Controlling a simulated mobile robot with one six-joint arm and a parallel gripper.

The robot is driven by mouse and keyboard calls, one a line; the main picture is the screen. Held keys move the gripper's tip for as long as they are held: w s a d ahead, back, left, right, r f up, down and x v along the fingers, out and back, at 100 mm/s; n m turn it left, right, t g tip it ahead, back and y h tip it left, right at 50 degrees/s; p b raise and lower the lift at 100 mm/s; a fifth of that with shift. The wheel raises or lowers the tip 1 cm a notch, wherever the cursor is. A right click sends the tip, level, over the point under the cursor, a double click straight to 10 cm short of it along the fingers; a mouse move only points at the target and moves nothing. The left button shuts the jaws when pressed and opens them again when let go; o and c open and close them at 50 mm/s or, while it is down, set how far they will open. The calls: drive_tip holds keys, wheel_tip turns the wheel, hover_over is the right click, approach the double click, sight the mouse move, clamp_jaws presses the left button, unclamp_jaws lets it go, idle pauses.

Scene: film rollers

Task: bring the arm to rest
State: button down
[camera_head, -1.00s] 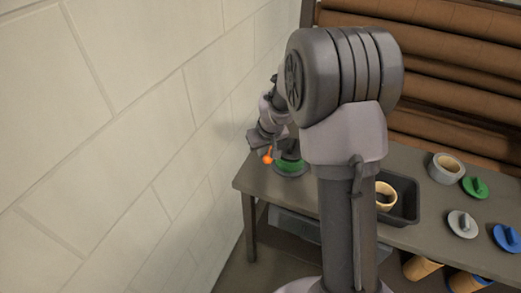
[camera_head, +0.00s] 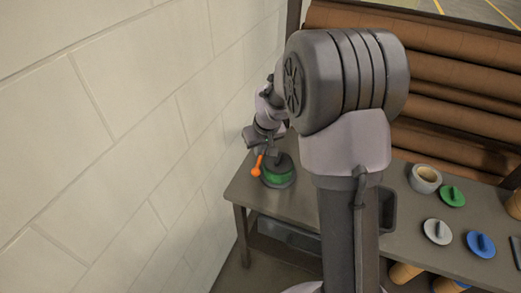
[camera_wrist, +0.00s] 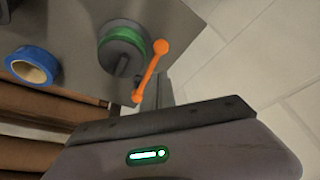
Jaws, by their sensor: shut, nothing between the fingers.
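My gripper (camera_head: 268,140) is at the end of my bent arm, near the wall and just above the left end of the table (camera_head: 236,188). Its fingers (camera_wrist: 158,92) are shut with nothing between them; their tips are hard to make out. A dark round device with a green band (camera_head: 278,177) stands on the table just below the gripper. An orange lever (camera_head: 257,166) shows beside it. In the wrist view the lever (camera_wrist: 150,72) runs close alongside the fingers; I cannot tell whether they touch.
A pale block wall (camera_head: 130,130) stands close on the left. A dark tray (camera_head: 388,208) is mostly hidden by my arm. Brown rolls (camera_head: 440,75) fill the back. A blue roll (camera_wrist: 32,66) shows in the wrist view.

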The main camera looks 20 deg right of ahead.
drive_tip(key=s+a+r+m, duration=0.1)
drive_tip(key=s+a+r, duration=0.3)
drive_tip(key=s+r, duration=0.45)
drive_tip(key=s+a+r+m+t+y+b, duration=0.1)
drive_tip(key=s+a+r+m, duration=0.1)
drive_tip(key=s, duration=0.9)
drive_tip(key=s+a+r+m, duration=0.2)
drive_tip(key=s+a+r, duration=0.2)
drive_tip(key=s, duration=0.6)
drive_tip(key=shift+s+a+r+t+y+b, duration=0.35)
drive_tip(key=shift+s+a+r+t+y, duration=0.05)
drive_tip(key=shift+r, duration=0.15)
